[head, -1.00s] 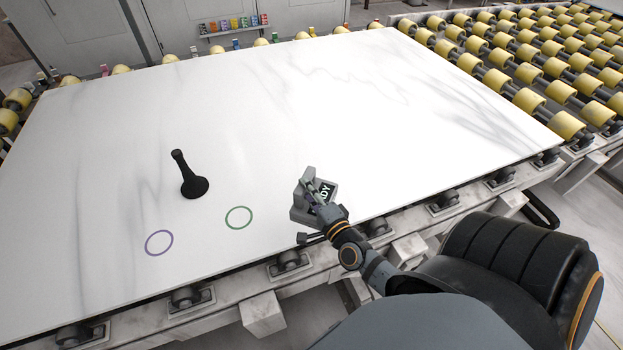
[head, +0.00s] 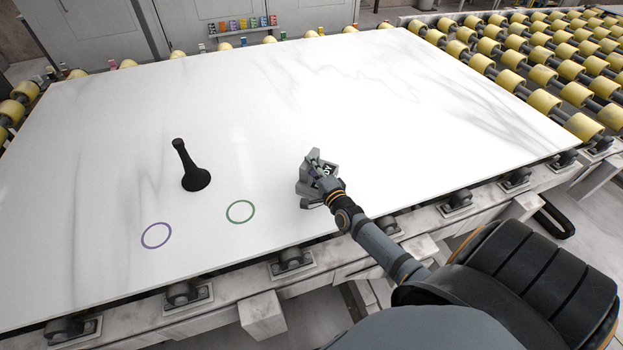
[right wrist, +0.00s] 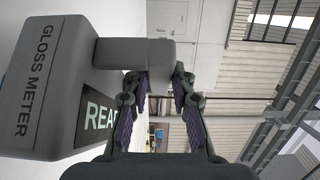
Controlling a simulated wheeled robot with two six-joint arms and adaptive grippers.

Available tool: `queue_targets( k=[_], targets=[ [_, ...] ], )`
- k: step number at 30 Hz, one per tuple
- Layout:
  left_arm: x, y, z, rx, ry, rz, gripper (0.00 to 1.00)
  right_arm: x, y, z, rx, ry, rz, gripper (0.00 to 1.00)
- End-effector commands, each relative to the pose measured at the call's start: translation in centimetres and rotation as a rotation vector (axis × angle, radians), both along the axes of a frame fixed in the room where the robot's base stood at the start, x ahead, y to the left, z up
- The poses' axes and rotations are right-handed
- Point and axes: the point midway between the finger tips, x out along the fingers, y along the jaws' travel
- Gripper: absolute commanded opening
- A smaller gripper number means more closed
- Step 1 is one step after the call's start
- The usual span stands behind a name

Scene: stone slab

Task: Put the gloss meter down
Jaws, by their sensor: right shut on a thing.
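The gloss meter (head: 305,187) is a grey block with a dark display, near the front edge of the white stone slab (head: 250,120) in the head view. My right gripper (head: 318,168) is shut on its grey upper handle. In the right wrist view the gloss meter (right wrist: 50,85) fills the left side, with its name and part of a lit display word showing. The two fingers of the right gripper (right wrist: 160,85) close on the handle (right wrist: 135,52). I cannot tell whether its base touches the slab. My left gripper is not in view.
A green ring (head: 240,211) and a purple ring (head: 156,235) are marked on the slab, left of the meter. A black flared-base object (head: 190,170) stands behind them. Yellow rollers (head: 540,100) lie right of the slab. The slab's middle and back are clear.

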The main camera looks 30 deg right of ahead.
Motion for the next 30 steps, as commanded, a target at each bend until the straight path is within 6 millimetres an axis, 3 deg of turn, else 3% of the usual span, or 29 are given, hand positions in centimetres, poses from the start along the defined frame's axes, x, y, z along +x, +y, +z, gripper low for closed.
queue_targets(
  k=[3,10,22,23,27,30],
  targets=[
    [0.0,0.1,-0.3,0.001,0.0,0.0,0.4,0.3,-0.1,-0.2,-0.001,-0.004,0.0,0.0],
    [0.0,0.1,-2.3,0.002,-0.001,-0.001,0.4,0.8,-0.3,-3.6,0.0,-0.003,-0.001,0.0],
    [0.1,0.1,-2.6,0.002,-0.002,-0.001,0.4,0.8,-0.3,-4.1,0.0,-0.004,0.0,0.0],
    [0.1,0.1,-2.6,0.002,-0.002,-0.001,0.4,0.7,-0.3,-4.3,0.0,0.0,0.0,0.25],
    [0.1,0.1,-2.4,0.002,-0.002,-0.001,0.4,0.7,-0.3,-4.2,0.0,0.0,0.0,0.44],
    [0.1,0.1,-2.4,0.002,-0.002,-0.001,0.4,0.7,-0.3,-4.2,0.0,0.0,0.0,0.47]
  ],
)
